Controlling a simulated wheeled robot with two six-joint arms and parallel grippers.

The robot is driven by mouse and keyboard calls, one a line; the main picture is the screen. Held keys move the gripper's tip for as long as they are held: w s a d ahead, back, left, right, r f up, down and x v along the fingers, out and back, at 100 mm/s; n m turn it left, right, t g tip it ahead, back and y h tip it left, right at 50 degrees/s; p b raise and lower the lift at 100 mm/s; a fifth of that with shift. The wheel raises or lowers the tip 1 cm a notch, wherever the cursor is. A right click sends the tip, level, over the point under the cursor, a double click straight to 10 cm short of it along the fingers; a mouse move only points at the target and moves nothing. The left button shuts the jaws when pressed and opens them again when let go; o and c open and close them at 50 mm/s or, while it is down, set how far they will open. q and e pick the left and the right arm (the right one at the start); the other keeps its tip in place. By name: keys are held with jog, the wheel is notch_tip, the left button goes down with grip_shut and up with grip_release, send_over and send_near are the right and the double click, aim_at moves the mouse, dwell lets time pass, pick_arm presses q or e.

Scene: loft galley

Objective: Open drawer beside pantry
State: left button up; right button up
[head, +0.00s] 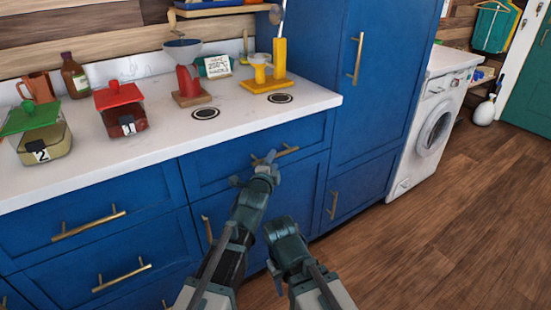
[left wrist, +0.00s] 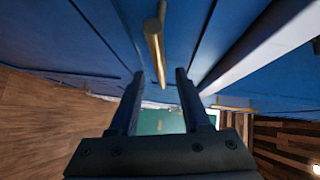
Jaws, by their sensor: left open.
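The blue drawer (head: 223,163) beside the tall blue pantry cabinet (head: 374,85) is closed, its front flush with the counter front. Its brass bar handle (head: 289,152) is partly hidden by my left gripper (head: 254,169). In the left wrist view, the handle (left wrist: 155,45) lies lengthwise in line with the gap between the open fingers of my left gripper (left wrist: 159,78). I cannot tell if either finger touches it. My right gripper (head: 281,229) is low in front of the cabinets, away from the handle; its jaws do not show clearly.
The white countertop (head: 160,142) above holds a red-lidded container (head: 121,108), a green-lidded container (head: 38,133) and red and yellow dispensers. More brass-handled drawers are at left. A white washing machine (head: 432,130) stands past the pantry. The wooden floor (head: 445,220) at right is clear.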

pick_arm(q)
jog(key=x, duration=0.4)
jog(key=shift+w, duration=0.2)
grip_shut()
dwell(1.2)
